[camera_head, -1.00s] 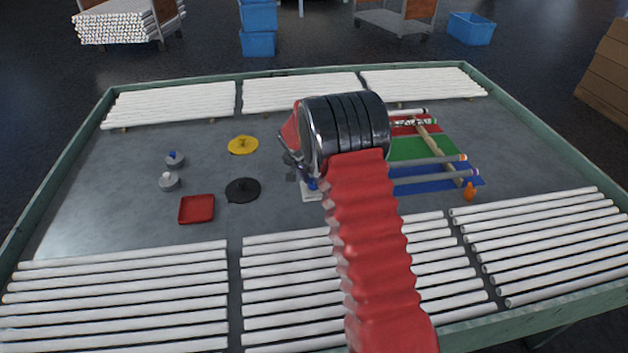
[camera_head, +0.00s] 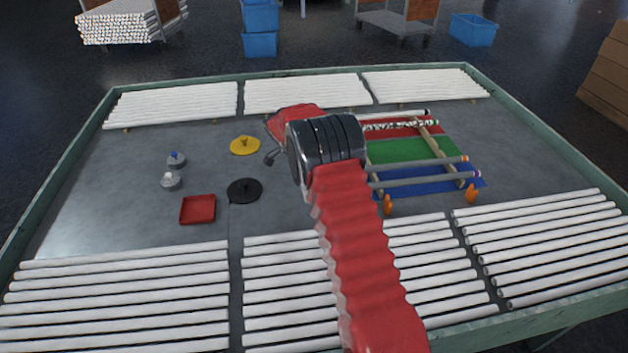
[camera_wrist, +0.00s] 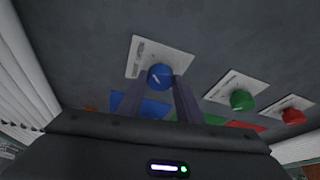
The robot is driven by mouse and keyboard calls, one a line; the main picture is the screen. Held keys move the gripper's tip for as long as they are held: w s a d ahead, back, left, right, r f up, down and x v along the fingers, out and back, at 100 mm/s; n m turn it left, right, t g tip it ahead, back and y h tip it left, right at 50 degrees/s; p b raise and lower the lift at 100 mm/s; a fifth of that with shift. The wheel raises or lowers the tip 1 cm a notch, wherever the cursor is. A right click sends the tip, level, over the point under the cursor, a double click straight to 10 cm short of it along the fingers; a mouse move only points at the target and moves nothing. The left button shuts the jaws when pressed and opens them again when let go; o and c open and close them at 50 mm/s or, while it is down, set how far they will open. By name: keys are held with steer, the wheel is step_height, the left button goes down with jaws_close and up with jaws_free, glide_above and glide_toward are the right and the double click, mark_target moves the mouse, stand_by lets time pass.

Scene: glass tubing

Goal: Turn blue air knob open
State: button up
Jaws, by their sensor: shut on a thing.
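The blue air knob (camera_wrist: 160,78) shows in the wrist view on a white plate (camera_wrist: 142,48). A pale pointer mark runs aslant across its top. My gripper (camera_wrist: 161,86) has one dark finger on each side of the knob and is shut on it. In the head view my red and black arm covers the knob and the gripper, so neither shows there.
In the wrist view a green knob (camera_wrist: 242,99) and a red knob (camera_wrist: 293,116) sit on their own plates to the right. In the head view, glass tubes (camera_head: 420,179) rest on a wooden rack. A red tray (camera_head: 198,209) and a black disc (camera_head: 245,190) lie left of my arm.

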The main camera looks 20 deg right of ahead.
steer(key=shift+d, duration=0.1)
stand_by(0.3)
steer(key=o, duration=1)
steer(key=shift+o, duration=0.2)
steer(key=v, duration=1.3)
steer(key=shift+a+r, duration=0.25)
steer(key=shift+r, duration=0.05)
